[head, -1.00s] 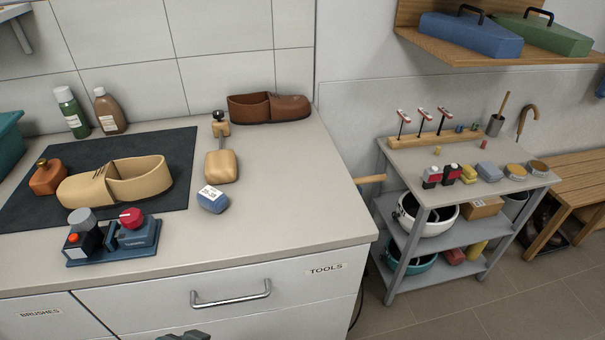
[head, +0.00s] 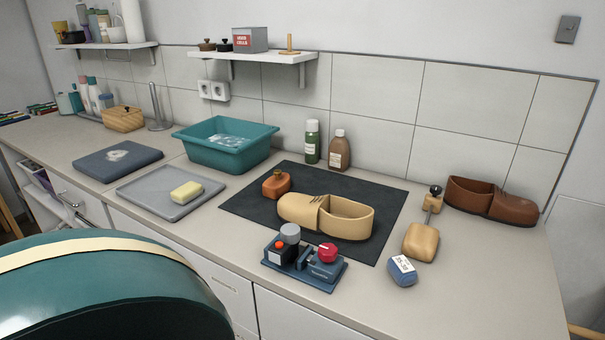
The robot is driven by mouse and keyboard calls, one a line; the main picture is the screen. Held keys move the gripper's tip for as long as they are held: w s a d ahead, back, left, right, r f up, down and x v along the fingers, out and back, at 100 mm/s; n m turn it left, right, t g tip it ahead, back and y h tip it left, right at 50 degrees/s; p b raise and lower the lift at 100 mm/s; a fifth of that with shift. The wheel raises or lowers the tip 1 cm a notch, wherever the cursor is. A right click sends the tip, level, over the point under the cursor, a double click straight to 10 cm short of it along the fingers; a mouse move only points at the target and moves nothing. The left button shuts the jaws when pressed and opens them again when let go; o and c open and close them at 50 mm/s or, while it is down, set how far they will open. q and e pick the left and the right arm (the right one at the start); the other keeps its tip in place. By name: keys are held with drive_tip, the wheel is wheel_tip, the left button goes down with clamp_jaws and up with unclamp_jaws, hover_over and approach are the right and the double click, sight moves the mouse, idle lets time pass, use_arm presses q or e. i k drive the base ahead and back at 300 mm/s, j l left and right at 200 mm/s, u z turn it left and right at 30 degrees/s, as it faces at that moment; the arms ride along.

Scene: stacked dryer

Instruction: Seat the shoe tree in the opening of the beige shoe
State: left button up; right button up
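The beige shoe (head: 300,209) lies on the dark mat (head: 258,206), its opening facing up at the right end of the shoe. The shoe tree (head: 421,240), with a wooden block, a thin rod and a dark knob, lies on the bare counter to the right of the mat, apart from the shoe. Neither of my grippers shows in the head view now.
A brown shoe (head: 490,200) stands behind the shoe tree. A blue labelled block (head: 402,271) and a blue tray of small containers (head: 304,268) sit near the front. Two bottles (head: 339,150) stand behind the mat. A teal basin (head: 225,143) and a grey tray with soap (head: 150,197) are farther left. A large teal rounded shape fills the lower left.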

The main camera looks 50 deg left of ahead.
sight(322, 212)
drive_tip(key=u, duration=1.7)
